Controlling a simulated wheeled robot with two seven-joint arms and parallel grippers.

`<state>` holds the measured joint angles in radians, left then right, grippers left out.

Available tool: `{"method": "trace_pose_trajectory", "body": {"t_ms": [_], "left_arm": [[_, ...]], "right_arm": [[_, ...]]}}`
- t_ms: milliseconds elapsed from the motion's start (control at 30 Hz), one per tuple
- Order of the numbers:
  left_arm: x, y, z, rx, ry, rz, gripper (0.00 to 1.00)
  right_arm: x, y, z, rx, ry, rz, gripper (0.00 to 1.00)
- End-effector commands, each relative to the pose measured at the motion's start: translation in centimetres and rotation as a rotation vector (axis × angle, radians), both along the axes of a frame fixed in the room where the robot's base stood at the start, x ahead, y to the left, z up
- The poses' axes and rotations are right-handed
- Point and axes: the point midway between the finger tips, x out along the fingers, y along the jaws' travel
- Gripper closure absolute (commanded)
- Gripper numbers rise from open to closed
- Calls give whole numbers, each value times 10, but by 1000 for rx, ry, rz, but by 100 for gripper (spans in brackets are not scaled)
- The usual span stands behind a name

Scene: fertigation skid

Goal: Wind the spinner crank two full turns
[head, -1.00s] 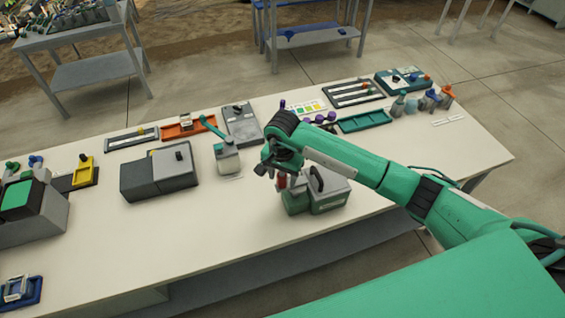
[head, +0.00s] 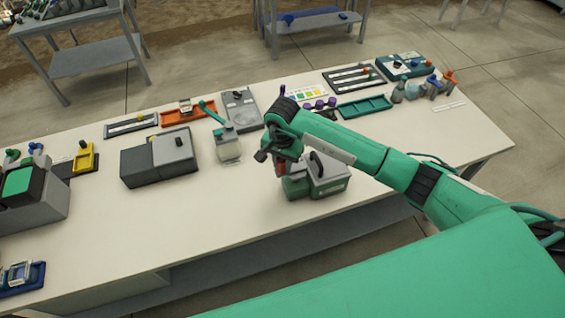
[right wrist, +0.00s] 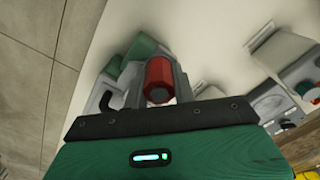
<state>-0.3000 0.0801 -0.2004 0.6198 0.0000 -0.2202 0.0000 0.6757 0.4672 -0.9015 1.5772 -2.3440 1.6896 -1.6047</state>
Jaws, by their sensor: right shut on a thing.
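The spinner, a green and grey box (head: 328,184) with a dark carrying handle on top, stands near the front edge of the bench. Its red crank grip (head: 281,168) is at the box's left side. My right gripper (head: 283,172) is shut on this grip. In the right wrist view the red crank grip (right wrist: 159,78) sits between the grey fingers (right wrist: 160,92), with the pale bench behind it. The crank arm is mostly hidden by the gripper. My left gripper is in neither view now.
A grey two-tone box (head: 158,160) and a bottle with a teal lever (head: 228,147) stand to the left. An orange tray (head: 178,115) and a teal tray (head: 364,107) lie behind.

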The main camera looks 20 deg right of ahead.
Motion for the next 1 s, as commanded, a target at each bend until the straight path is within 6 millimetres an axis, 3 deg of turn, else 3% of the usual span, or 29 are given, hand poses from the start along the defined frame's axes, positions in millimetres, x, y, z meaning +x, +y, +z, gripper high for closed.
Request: {"method": "trace_pose_trajectory", "body": {"t_ms": [233, 633, 1000], "left_arm": [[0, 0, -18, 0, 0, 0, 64], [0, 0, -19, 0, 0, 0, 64], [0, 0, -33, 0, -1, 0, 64]], "right_arm": [[19, -7, -1, -2, -6, -3, 84], [21, -8, 0, -3, -4, -2, 84], [33, -25, -1, -6, -2, -3, 86]]}}
